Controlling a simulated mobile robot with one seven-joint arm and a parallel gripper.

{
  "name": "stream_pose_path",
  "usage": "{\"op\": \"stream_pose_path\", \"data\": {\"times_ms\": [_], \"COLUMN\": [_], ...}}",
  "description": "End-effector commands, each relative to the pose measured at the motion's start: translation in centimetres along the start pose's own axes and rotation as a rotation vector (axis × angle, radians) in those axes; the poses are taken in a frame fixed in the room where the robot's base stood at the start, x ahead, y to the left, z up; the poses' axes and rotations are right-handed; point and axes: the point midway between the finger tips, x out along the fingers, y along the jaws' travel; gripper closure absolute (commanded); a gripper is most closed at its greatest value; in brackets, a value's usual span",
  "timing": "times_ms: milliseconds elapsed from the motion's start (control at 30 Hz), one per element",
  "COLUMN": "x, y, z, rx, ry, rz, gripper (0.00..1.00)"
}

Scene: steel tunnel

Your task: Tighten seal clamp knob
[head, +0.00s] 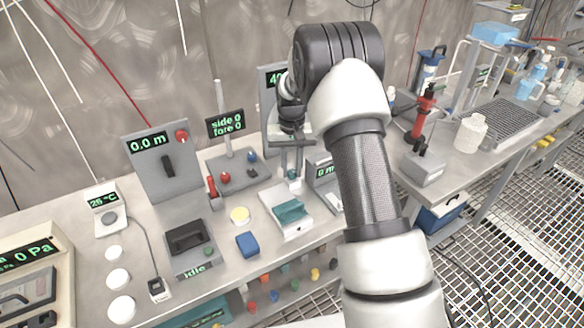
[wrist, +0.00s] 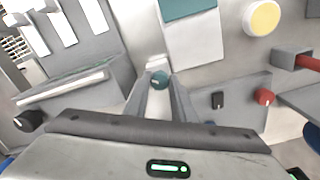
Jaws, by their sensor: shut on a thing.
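A white unit with a teal top (head: 291,211) lies right by the knob.
A grey panel with a red knob and a black knob (head: 232,175) stands to the left. A grey box with a display (head: 323,175) is close on the right. A yellow disc (head: 239,215) and a blue block (head: 248,245) lie nearer the front edge.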

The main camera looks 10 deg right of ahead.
Motion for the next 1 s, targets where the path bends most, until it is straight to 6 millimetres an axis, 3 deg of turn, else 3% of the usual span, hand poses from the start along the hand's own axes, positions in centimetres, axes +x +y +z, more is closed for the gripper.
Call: {"op": "stream_pose_path", "data": {"times_ms": [600, 1000], "x": [-0.11, -0.06], "y": [-0.14, -0.15], "z": [-0.11, -0.12], "rx": [0.579, 0.852], "ry": [0.002, 0.002], "rz": [-0.001, -0.001], "gripper": [0.99, 0.99]}}
